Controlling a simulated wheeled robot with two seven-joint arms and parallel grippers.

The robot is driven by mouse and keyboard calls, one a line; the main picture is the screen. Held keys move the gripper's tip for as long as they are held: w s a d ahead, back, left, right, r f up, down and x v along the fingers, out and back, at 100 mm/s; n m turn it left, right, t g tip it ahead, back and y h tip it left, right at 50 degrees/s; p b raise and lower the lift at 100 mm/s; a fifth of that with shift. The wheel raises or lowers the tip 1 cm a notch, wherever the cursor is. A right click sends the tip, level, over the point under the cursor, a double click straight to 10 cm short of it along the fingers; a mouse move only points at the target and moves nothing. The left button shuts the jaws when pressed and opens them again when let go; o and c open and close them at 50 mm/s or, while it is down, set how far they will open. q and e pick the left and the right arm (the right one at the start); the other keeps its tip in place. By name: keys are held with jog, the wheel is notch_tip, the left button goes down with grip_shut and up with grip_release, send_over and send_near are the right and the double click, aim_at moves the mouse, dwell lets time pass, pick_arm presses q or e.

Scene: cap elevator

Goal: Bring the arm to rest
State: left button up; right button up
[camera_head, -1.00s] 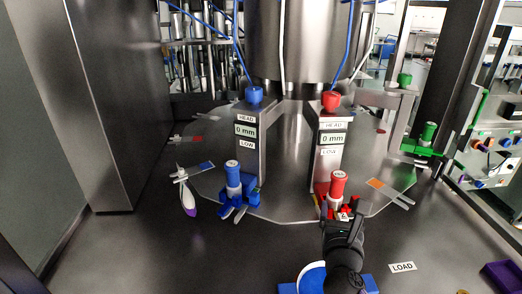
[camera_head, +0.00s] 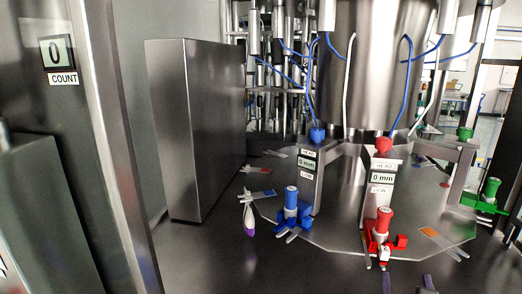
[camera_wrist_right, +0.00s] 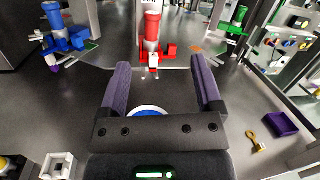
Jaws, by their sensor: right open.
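My right gripper (camera_head: 407,284) shows only as two fingertips at the bottom edge of the head view. In the right wrist view it (camera_wrist_right: 160,66) is open, with two purple-grey fingers apart and nothing between them. In front of it stands the red station with a red-topped cylinder (camera_head: 383,222), which also shows beyond the fingers in the wrist view (camera_wrist_right: 151,35). The fingers are apart from it. The blue station (camera_head: 291,210) stands to its left and the green one (camera_head: 488,193) to its right. My left gripper is not in view.
A round steel plate (camera_head: 335,235) carries the stations under a large steel drum (camera_head: 372,70). A purple tray (camera_wrist_right: 281,124) and a gold-coloured piece (camera_wrist_right: 254,137) lie right of the gripper.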

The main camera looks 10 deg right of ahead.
jog(key=s+a+n+y, duration=0.2)
jog(key=a+n+y, duration=0.65)
jog(key=n, duration=0.35)
jog(key=s+a+n+y, duration=0.2)
jog(key=a+n+y, duration=0.65)
jog(key=n, duration=0.45)
jog(key=s+a+f+n+g, duration=0.4)
jog(key=f+n+g, duration=0.2)
jog(key=n, duration=0.1)
jog(key=s+d+f+n+g+h, duration=0.7)
jog(key=s+f+n+g+h, duration=0.1)
jog(key=s+f, duration=0.35)
notch_tip(320, 180, down, 22)
jog(key=s+g+b, duration=0.2)
jog(key=s+b, duration=0.1)
jog(key=b, duration=0.3)
pick_arm(q)
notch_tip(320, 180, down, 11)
jog(key=b, duration=0.5)
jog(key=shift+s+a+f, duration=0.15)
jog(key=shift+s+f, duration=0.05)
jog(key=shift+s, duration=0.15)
pick_arm(e)
jog(key=s+d+f+n+g, duration=0.1)
jog(key=s+d+f, duration=0.2)
jog(key=s+f, duration=1)
notch_tip(320, 180, down, 3)
jog(key=shift+s+r+h, duration=0.1)
jog(key=shift+s+h, duration=0.1)
jog(key=shift+h, duration=0.1)
